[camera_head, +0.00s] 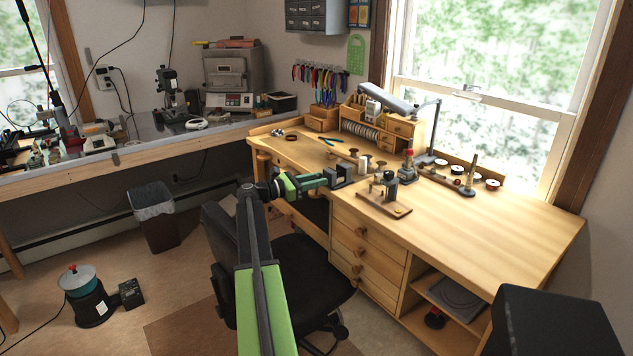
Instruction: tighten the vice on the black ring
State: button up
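A small dark grey vice (343,174) stands at the front edge of the wooden workbench (480,221), near the middle of the picture. My gripper (322,181), green and black, reaches in from the left and its tip is right beside the vice. I cannot tell whether it touches the vice. The fingers are too small and overlapped to show whether they are open or shut. I cannot make out a black ring in the vice's jaws.
A wooden board with a dark bottle (390,186) sits just right of the vice. A black chair (290,285) is below my arm. The bench's right half is clear.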

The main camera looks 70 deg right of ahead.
grip_shut()
